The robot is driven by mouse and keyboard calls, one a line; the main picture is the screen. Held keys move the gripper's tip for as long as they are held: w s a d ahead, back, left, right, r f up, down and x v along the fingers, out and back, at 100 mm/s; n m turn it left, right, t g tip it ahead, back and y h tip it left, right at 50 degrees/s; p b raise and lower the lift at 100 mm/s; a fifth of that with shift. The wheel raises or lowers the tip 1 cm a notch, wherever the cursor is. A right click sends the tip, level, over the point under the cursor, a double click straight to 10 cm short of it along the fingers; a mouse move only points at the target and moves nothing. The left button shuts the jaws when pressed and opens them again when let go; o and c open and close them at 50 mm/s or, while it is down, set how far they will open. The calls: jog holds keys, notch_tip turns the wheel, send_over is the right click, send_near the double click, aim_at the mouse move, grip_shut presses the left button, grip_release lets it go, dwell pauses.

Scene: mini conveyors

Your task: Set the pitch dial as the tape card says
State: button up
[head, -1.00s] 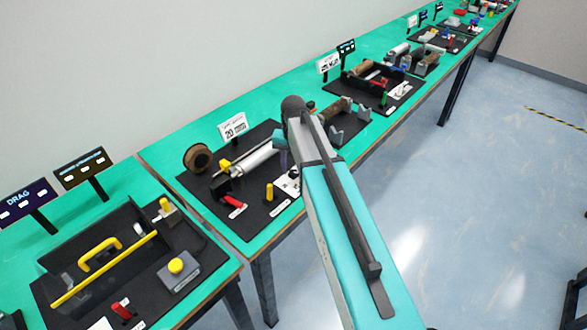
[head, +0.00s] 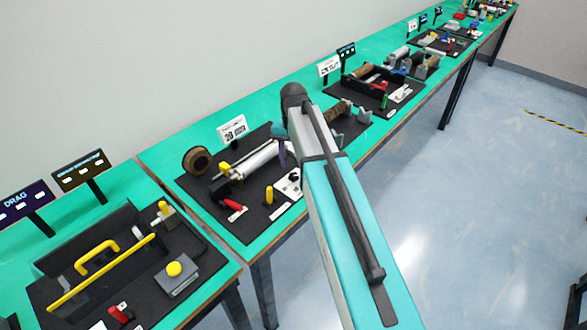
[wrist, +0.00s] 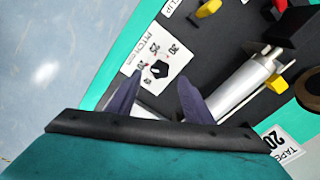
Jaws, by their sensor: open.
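The pitch dial is a small black knob (wrist: 160,69) on a white plate (wrist: 150,85) with printed numbers, including 20 and 25, in the wrist view. A small red mark shows by the knob; which number it points to is unclear. In the head view the plate (head: 288,185) is partly hidden behind my arm. The tape card (head: 232,130) stands behind the black board and reads 20; its edge also shows in the wrist view (wrist: 287,147). My gripper (wrist: 160,79) is open, its two purple fingers on either side of the knob, apparently not touching it.
The black board (head: 250,225) also carries a silver cylinder (head: 256,160), a yellow peg (head: 269,195), a red lever (head: 236,207) and a brown roll (head: 198,160). Other stations stand left and farther along the teal table.

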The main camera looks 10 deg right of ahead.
aim_at(293, 175)
notch_tip(293, 175, up, 9)
jog(key=b, duration=0.2)
jog(key=shift+r, duration=0.15)
dwell(0.3)
dwell(0.4)
